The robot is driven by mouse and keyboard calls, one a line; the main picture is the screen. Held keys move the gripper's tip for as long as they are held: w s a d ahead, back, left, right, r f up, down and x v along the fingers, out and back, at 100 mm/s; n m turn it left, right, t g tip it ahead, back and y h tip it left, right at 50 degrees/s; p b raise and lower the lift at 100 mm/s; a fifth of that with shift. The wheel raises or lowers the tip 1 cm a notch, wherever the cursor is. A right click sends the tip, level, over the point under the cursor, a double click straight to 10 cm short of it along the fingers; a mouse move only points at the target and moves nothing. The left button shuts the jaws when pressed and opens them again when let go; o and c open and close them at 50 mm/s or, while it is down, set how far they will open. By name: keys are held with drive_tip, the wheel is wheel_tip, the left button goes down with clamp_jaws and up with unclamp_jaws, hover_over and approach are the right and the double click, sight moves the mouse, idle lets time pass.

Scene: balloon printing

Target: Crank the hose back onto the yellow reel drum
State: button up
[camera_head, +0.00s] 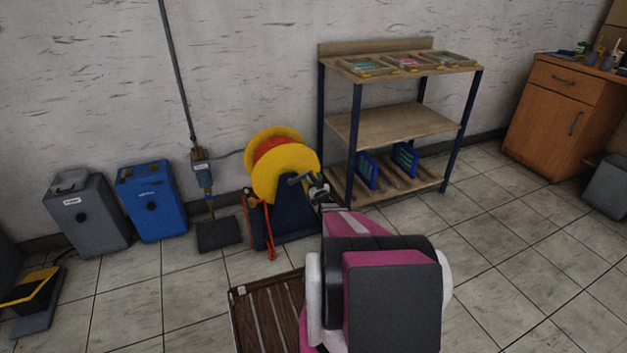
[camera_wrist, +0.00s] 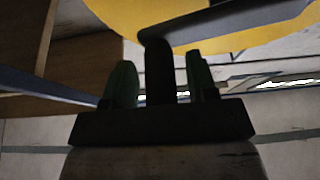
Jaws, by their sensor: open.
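The yellow reel drum (camera_head: 285,168) stands on a dark blue stand (camera_head: 290,222) against the wall in the head view. An orange-red hose (camera_head: 271,225) hangs from its left side down to the floor, and more orange-red shows between the yellow discs. My gripper (camera_head: 316,184) is at the drum's right front, by the grey crank (camera_head: 297,179). In the wrist view my gripper (camera_wrist: 160,85) has its two dark green fingers apart, with the crank's dark handle (camera_wrist: 159,65) between them. I cannot tell whether the fingers touch it. The yellow disc (camera_wrist: 185,18) lies just beyond.
A wooden shelf rack (camera_head: 390,125) with blue legs stands close to the right of the reel. A blue box (camera_head: 152,205) and a grey box (camera_head: 85,220) stand at left. A slatted wooden pallet (camera_head: 268,315) lies in front.

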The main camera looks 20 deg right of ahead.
clamp_jaws()
drive_tip(key=shift+r, duration=0.1)
drive_tip(key=shift+a+r+n+y, duration=0.2)
drive_tip(key=shift+r+n+y, duration=0.3)
drive_tip(key=shift+n, duration=0.35)
drive_tip(key=shift+a+r+n+y, duration=0.2)
drive_tip(key=shift+r+n+y, duration=0.3)
drive_tip(key=shift+n, duration=0.35)
drive_tip(key=a+r+n+g+y, duration=0.5)
drive_tip(key=a+n, duration=0.6)
drive_tip(key=n, duration=0.6)
drive_tip(key=a+f+n+g+h, duration=0.1)
drive_tip(key=a+f+n+g, duration=0.1)
drive_tip(key=a+n, duration=0.3)
drive_tip(key=shift+s+a+g+h, duration=0.3)
drive_tip(key=shift+s+a+h, duration=0.1)
drive_tip(key=shift+a, duration=0.2)
